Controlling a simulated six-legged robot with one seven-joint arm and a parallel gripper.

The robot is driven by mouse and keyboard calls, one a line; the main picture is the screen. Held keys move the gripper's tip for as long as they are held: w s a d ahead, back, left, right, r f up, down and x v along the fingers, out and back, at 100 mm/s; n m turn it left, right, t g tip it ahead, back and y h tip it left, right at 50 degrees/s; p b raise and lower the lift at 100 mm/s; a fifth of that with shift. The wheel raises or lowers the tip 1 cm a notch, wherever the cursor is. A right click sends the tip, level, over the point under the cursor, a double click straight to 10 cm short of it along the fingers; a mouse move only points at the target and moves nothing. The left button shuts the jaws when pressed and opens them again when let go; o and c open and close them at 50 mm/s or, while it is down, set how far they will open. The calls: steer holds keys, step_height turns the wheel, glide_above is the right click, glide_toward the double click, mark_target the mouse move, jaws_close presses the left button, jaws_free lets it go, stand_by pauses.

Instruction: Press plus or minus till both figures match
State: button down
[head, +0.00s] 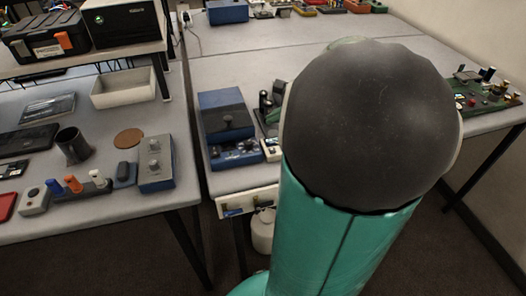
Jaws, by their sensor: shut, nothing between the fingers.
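I cannot make out any plus or minus button or any figures. A small pale device (271,149), partly hidden by my arm, stands near the front edge of the middle table; I cannot tell whether it has a display. Left of it is a blue box with a dark knob (227,116), with a blue panel of small controls (237,154) in front. My teal arm with its large dark rounded joint fills the centre right and hides much of the table. My gripper cannot be made out in this view.
A grey control box (155,162), a dark cup (73,146) and an open pale bin (123,88) are on the left table. A green circuit board (484,96) lies on the right. The middle table's back surface (250,52) has clear room. A gap separates the tables.

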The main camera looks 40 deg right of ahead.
steer(key=shift+s+d+f, duration=0.1)
steer(key=shift+d+f, duration=0.05)
steer(key=shift+f, duration=1.35)
steer(key=shift+s+d+f, duration=0.1)
steer(key=shift+d+f, duration=0.1)
steer(key=shift+f, duration=1.35)
steer(key=shift+d+f, duration=0.15)
steer(key=shift+f, duration=1.35)
steer(key=shift+f, duration=0.1)
steer(key=shift+f, duration=0.3)
steer(key=shift+f, duration=0.35)
steer(key=shift+r, duration=0.8)
